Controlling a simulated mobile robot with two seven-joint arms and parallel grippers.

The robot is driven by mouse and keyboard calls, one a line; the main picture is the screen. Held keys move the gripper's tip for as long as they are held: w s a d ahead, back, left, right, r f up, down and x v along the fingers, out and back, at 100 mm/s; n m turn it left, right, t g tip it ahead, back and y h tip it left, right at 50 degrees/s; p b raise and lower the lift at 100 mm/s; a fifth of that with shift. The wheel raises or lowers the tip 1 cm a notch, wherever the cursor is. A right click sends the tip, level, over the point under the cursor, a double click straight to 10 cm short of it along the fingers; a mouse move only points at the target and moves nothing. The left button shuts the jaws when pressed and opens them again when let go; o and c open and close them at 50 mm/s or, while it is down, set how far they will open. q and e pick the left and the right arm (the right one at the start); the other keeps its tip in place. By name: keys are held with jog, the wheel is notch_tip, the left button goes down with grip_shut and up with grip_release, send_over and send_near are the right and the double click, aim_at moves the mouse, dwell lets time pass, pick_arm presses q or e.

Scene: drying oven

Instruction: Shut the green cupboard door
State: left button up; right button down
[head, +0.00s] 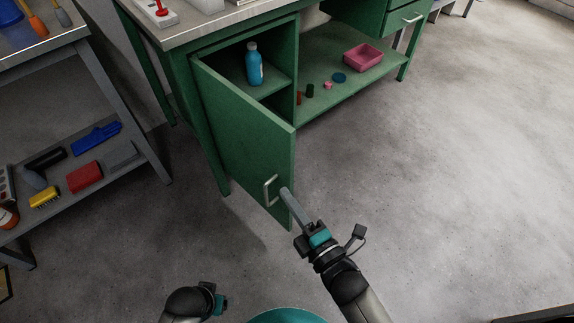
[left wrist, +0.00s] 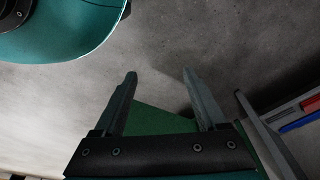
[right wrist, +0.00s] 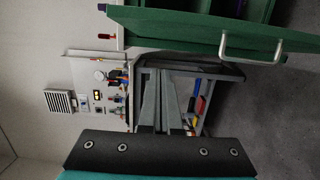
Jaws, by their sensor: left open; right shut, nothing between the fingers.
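The green cupboard door (head: 240,135) stands wide open, swung out from the cupboard under the bench. Its metal handle (head: 269,189) is on the outer face near the free edge. The handle also shows in the right wrist view (right wrist: 250,47). My right gripper (head: 284,190) is shut and empty, its fingertips close to the door's free edge beside the handle; I cannot tell whether they touch. My left gripper (left wrist: 158,80) is open and empty, low at the bottom of the head view. In the left wrist view a green surface shows behind its fingers.
A blue bottle (head: 254,65) stands inside the cupboard. A pink bin (head: 362,57) and small items sit on the open lower shelf to the right. A grey rack (head: 120,165) with tools stands at left. The floor (head: 450,190) at right is clear.

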aim_at(286, 165)
pick_arm(q)
jog(key=w+r+t+b, duration=0.1)
jog(key=w+r+b, duration=0.1)
jog(key=r, duration=0.3)
jog(key=shift+w+d+r+b, duration=0.35)
jog(key=shift+w+d, duration=0.05)
jog(key=shift+w, duration=0.1)
pick_arm(e)
jog(key=shift+w+a, duration=0.15)
jog(key=shift+w, duration=4.35)
